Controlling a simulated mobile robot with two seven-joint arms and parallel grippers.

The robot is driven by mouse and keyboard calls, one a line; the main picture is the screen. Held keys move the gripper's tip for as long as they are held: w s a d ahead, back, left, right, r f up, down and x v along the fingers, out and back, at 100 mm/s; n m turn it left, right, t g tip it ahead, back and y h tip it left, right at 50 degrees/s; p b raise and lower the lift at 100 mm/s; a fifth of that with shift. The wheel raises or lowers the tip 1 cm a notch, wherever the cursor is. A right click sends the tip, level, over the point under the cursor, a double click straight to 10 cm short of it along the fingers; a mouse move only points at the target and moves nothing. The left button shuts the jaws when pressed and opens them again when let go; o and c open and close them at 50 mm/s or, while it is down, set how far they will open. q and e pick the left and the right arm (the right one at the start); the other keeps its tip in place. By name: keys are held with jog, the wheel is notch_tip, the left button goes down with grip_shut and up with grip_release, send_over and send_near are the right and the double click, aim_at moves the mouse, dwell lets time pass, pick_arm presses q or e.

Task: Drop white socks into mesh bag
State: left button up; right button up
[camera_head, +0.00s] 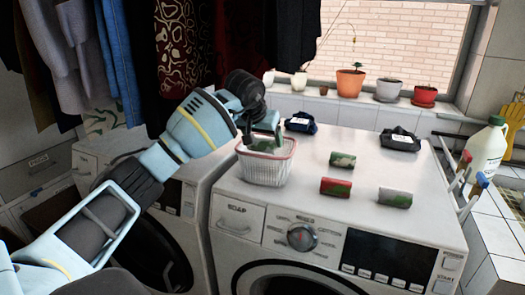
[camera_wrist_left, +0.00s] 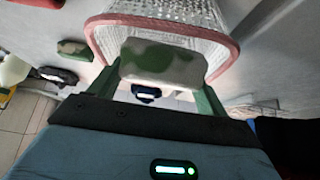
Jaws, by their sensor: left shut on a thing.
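The white mesh bag (camera_head: 266,170), a basket-like container with a pink rim, stands on the washing machine's left top. It also shows in the left wrist view (camera_wrist_left: 112,38). My left gripper (camera_head: 264,138) is over the bag's opening. It is shut on a rolled white sock bundle with green patches (camera_wrist_left: 160,62), held between its two green fingers at the bag's rim. A similar white-and-green roll (camera_head: 342,159) lies on the machine right of the bag. My right gripper is not in view.
A dark blue bundle (camera_head: 300,126) and a black bundle (camera_head: 400,140) lie behind. Potted plants (camera_head: 350,82) line the sill. A white bottle (camera_head: 488,150) stands at right.

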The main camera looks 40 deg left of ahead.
aim_at(263, 151)
pick_arm(q)
jog(key=shift+f, duration=2.1)
jog(key=shift+f, duration=0.1)
jog(key=shift+f, duration=0.35)
jog(key=shift+f, duration=0.2)
jog(key=o, duration=1)
jog(key=shift+o, duration=0.2)
jog(key=shift+r, duration=0.2)
